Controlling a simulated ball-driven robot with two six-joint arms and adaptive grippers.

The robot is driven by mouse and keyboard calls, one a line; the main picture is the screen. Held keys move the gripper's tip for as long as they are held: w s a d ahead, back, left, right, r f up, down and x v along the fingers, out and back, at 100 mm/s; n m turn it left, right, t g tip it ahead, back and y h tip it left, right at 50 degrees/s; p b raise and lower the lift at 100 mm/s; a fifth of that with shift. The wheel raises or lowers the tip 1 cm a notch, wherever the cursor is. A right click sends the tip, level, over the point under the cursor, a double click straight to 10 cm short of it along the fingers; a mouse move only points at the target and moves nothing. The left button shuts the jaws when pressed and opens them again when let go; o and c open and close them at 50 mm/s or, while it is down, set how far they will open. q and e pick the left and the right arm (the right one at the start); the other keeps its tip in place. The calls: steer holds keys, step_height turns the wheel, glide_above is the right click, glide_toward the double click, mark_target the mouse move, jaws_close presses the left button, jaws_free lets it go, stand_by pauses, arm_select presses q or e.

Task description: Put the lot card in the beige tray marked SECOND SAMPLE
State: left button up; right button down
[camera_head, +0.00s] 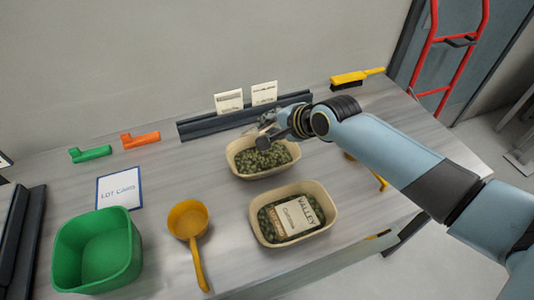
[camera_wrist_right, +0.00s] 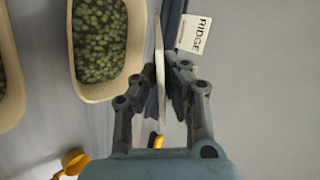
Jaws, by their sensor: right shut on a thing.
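My right gripper (camera_head: 272,127) is just in front of the dark card rack, above the far edge of the rear beige tray (camera_head: 240,165). In the right wrist view the gripper (camera_wrist_right: 166,88) is shut on a thin pale card (camera_wrist_right: 159,55), seen edge-on. The front beige tray (camera_head: 332,222) holds green beans and a card reading VALLEY (camera_head: 292,217). The rear tray holds green beans. I cannot read a SECOND SAMPLE mark. My left gripper is not in view.
The rack (camera_head: 205,128) holds a card reading RIDGE (camera_wrist_right: 194,34), left of my gripper. A LOT CARD square (camera_head: 119,190), green bin (camera_head: 95,250), yellow scoop (camera_head: 188,220), green clip (camera_head: 90,154), orange clip (camera_head: 140,140) and yellow brush (camera_head: 352,78) are on the table.

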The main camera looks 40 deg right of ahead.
steer(key=shift+f+b, duration=3.9)
steer(key=shift+f, duration=0.8)
steer(key=c, duration=1.6)
jaws_free()
steer(key=shift+c, duration=0.2)
steer(key=p+v, duration=0.8)
steer(key=shift+p, duration=0.3)
